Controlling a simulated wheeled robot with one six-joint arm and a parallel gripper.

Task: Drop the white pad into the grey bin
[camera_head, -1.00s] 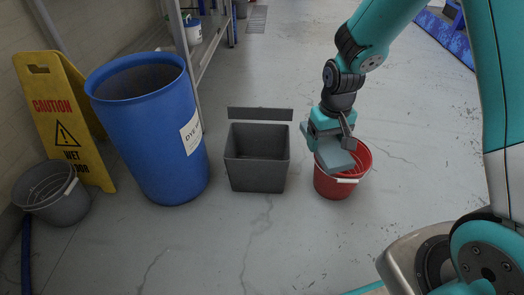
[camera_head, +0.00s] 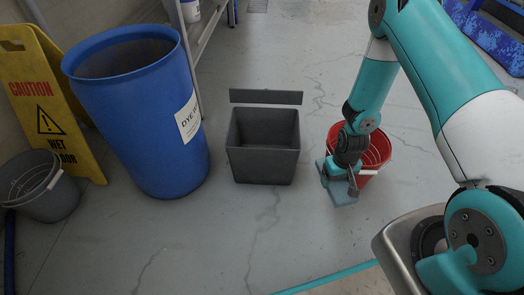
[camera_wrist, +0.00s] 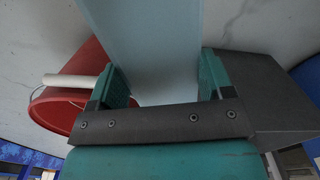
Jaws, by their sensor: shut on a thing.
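The white pad (camera_head: 342,193) looks pale blue-grey, flat and blocky. My gripper (camera_head: 345,178) is shut on it, pointing down, just in front of and left of the red bucket. In the wrist view the pad (camera_wrist: 155,40) runs up out of the picture from between the two teal fingers (camera_wrist: 163,82). The grey bin (camera_head: 263,166) is a square, open-topped box on the floor, left of my gripper. Its inside looks empty from here. I cannot tell whether the pad touches the floor.
The red bucket (camera_head: 374,150) stands close behind my gripper; it also shows in the wrist view (camera_wrist: 62,108). A blue drum (camera_head: 140,125), a yellow caution sign (camera_head: 40,85) and a round grey bucket (camera_head: 45,195) stand left. The floor before the bin is clear.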

